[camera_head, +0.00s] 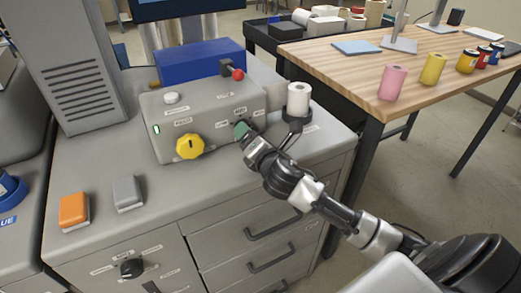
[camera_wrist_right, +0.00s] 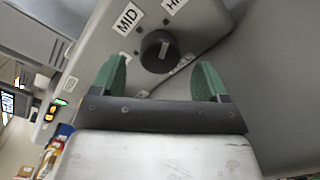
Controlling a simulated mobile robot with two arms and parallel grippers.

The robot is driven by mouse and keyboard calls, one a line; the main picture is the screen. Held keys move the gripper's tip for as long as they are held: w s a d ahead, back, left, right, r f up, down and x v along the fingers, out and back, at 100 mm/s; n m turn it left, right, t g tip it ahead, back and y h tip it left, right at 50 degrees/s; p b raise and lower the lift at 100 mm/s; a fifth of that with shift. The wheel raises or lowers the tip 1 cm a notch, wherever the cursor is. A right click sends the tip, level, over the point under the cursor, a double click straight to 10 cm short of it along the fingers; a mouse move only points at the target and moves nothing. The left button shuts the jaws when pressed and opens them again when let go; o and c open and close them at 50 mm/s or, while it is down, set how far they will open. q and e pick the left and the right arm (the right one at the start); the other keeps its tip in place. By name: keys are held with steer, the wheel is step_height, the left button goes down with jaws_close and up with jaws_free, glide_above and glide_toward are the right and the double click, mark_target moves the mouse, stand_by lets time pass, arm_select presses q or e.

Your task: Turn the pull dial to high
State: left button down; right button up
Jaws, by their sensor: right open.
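The black dial (camera_wrist_right: 157,52) is on the sloped front of the grey control box (camera_head: 155,112), with a MID label (camera_wrist_right: 127,18) and a partly cut-off label starting with H (camera_wrist_right: 172,4) above it. A short pale mark on its face runs roughly upward in the right wrist view; I cannot tell which label it lines up with. My right gripper (camera_head: 242,129) is open, its green fingers (camera_wrist_right: 158,80) apart on either side of the dial's near side. Contact is unclear. In the head view the gripper hides this dial. My left gripper is not in view.
A yellow knob (camera_head: 190,146) is left of my gripper, and a red-tipped lever (camera_head: 238,74) is above. A white roll (camera_head: 298,98) stands close on the right. Orange (camera_head: 74,210) and grey blocks (camera_head: 127,193) lie at the front left. Another black knob (camera_head: 131,268) is on the cabinet front.

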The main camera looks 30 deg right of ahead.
steer(key=s+b, duration=0.2)
steer(key=s, duration=0.6)
steer(key=shift+s+a+r, duration=0.15)
steer(key=shift+a, duration=0.15)
